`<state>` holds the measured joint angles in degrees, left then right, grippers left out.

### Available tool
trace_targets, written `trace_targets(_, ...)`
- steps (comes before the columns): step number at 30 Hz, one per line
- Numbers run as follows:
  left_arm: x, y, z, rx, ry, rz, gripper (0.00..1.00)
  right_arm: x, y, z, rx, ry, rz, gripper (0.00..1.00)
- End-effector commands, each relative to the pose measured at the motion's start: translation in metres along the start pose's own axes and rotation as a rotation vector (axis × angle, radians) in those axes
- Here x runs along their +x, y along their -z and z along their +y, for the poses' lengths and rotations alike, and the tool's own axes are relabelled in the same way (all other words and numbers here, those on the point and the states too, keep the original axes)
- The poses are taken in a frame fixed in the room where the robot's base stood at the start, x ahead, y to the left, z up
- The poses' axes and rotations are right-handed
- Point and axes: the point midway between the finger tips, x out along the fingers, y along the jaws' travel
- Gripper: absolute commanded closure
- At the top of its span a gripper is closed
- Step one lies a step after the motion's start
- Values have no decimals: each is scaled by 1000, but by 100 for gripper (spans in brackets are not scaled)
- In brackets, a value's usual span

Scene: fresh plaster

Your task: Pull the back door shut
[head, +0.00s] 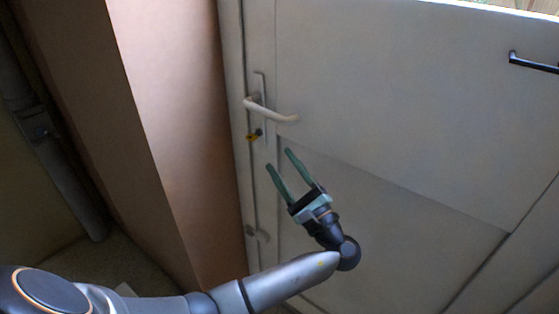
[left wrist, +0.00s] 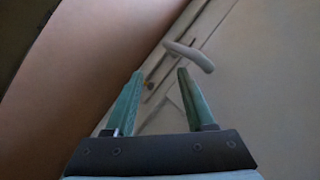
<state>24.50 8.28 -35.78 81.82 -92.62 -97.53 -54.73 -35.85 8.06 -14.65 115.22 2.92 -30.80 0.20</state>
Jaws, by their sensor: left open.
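The back door (head: 390,100) is a white panelled door that fills the right of the head view. Its pale lever handle (head: 272,111) sits on a narrow plate near the door's left edge. The handle also shows in the left wrist view (left wrist: 189,56), beyond the fingertips. My left gripper (head: 278,159) is open and empty, its green fingers pointing up toward the handle from below. It appears apart from the handle. In the left wrist view the open fingers (left wrist: 160,72) have nothing between them. I cannot tell whether the door is fully closed. My right gripper is not in view.
A key with a yellow tag (head: 253,136) is at the lock below the handle. A smaller lever (head: 258,234) is lower on the left edge. A black bar handle (head: 534,63) is at upper right. A pinkish-brown wall (head: 180,110) stands left of the door, with a grey pipe (head: 55,160) beyond.

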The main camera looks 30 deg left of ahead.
Motion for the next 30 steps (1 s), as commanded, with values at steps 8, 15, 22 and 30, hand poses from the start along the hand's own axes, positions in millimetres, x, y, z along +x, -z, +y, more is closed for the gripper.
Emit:
trace_targets(8,0,0,0,0,1,0,45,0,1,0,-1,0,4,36)
trace_targets(15,-4,12,12,-9,-12,67,45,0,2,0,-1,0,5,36)
trace_targets(22,-65,92,104,-159,-206,562,45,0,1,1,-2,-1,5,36)
trace_targets(30,-214,124,212,-621,-794,1116,45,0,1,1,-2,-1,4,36)
